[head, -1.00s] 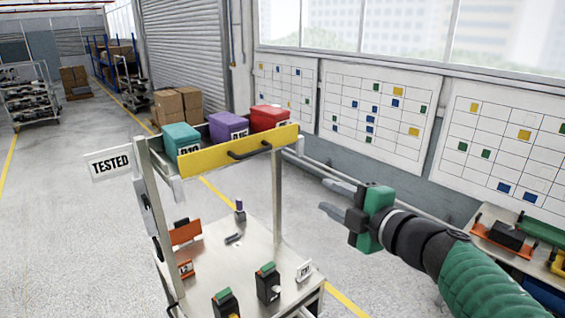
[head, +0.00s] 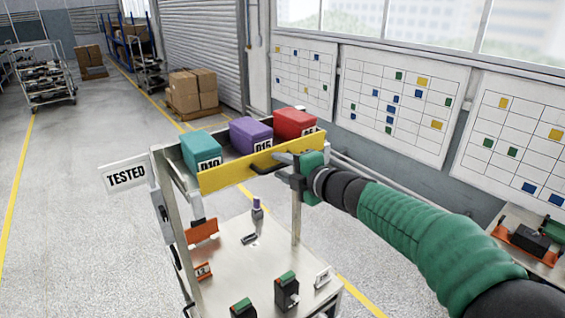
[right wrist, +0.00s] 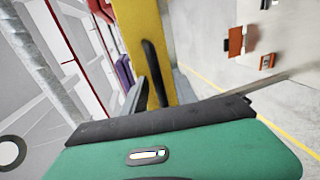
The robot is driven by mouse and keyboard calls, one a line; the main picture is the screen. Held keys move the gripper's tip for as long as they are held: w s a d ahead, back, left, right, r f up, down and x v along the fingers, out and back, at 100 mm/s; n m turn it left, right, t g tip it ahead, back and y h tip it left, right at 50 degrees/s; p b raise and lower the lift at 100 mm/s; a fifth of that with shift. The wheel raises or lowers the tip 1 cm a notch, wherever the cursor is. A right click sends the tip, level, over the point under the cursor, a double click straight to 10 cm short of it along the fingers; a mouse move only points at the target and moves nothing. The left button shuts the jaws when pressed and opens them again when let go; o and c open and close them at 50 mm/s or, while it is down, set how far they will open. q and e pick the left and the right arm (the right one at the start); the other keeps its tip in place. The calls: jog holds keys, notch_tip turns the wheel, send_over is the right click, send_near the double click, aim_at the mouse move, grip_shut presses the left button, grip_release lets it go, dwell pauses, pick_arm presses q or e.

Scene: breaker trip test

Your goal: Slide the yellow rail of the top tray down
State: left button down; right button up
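The yellow rail (head: 232,172) runs along the front of the top tray (head: 176,170) of a metal cart, with a black handle (head: 262,169) at its middle. The tray holds a teal box (head: 200,150), a purple box (head: 250,134) and a red box (head: 293,123). My right gripper (head: 279,166) is at the right end of the handle, its fingers apart; I cannot tell whether it touches. The right wrist view shows the rail (right wrist: 140,30) and the handle (right wrist: 153,65) just beyond the gripper, with a grey finger beside the handle. My left gripper is not in view.
A "TESTED" sign (head: 126,174) sticks out at the cart's left. A side bench (head: 527,250) stands at the right. The floor left of the cart is clear.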

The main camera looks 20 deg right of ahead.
jog(key=shift+w+a+f, duration=0.15)
jog(key=shift+w+f, duration=0.05)
jog(key=shift+w, duration=0.3)
jog(key=shift+s+r, duration=0.1)
jog(key=shift+s, duration=0.1)
jog(key=shift+s+r, duration=0.1)
jog(key=shift+c, duration=0.8)
grip_shut()
